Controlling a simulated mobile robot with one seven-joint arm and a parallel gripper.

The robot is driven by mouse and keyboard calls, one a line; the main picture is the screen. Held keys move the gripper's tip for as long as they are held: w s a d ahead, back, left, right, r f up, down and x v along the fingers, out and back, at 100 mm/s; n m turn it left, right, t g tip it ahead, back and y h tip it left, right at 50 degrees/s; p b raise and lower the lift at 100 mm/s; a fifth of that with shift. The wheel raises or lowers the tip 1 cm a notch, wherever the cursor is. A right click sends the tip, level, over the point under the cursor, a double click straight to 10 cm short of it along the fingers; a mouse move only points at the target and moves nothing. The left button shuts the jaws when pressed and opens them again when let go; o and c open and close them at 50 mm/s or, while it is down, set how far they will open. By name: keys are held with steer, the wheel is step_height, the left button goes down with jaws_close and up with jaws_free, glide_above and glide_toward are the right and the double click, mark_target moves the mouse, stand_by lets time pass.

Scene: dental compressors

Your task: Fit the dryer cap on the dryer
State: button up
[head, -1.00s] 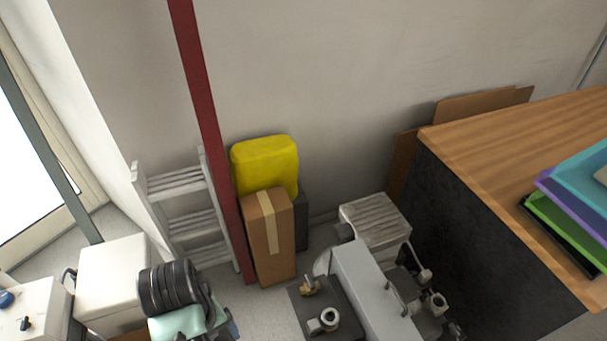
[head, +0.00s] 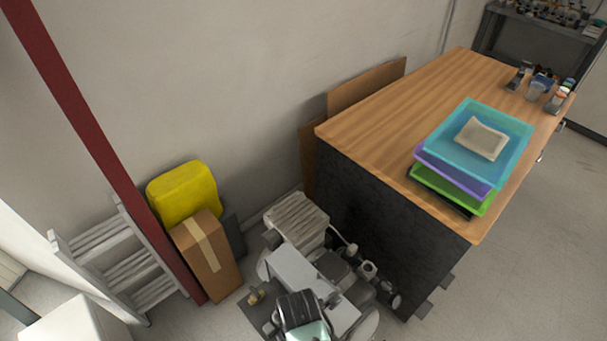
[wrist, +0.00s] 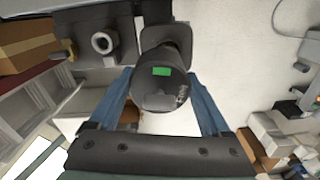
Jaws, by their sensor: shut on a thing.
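The dark grey round piece with a green label, which looks like the dryer cap (wrist: 162,88), sits between the blue fingers of my gripper (wrist: 158,76) in the wrist view. The gripper is shut on it. Beyond it in the wrist view, a pale ring-shaped fitting (wrist: 103,43) stands on a dark plate, apart from the cap. I cannot tell for certain which part is the dryer. In the head view, the compressor unit (head: 335,265) stands on the floor beside the bench; my arm covers part of it, and the held cap is not clearly visible there.
The wooden bench (head: 390,120) with stacked trays (head: 470,150) rises to the right of the compressor. A cardboard box (head: 208,262), yellow container (head: 183,190), red post (head: 80,120) and white rack (head: 115,265) stand left. Open floor lies right of the bench.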

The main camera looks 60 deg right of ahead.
steer(key=shift+s+a+r+n+p, duration=0.1)
steer(key=shift+s+n+p, duration=0.1)
steer(key=shift+s, duration=0.15)
steer(key=shift+s+a+n+p, duration=0.1)
steer(key=shift+s+n, duration=0.1)
steer(key=shift+s, duration=0.1)
steer(key=shift+f, duration=0.2)
step_height(320, 180, down, 5)
steer(key=b, duration=0.6)
steer(key=shift+f, duration=0.15)
steer(key=shift+f+b, duration=1.1)
steer(key=shift+f, duration=0.7)
steer(key=o, duration=1.3)
step_height(320, 180, up, 13)
steer(key=shift+p, duration=0.4)
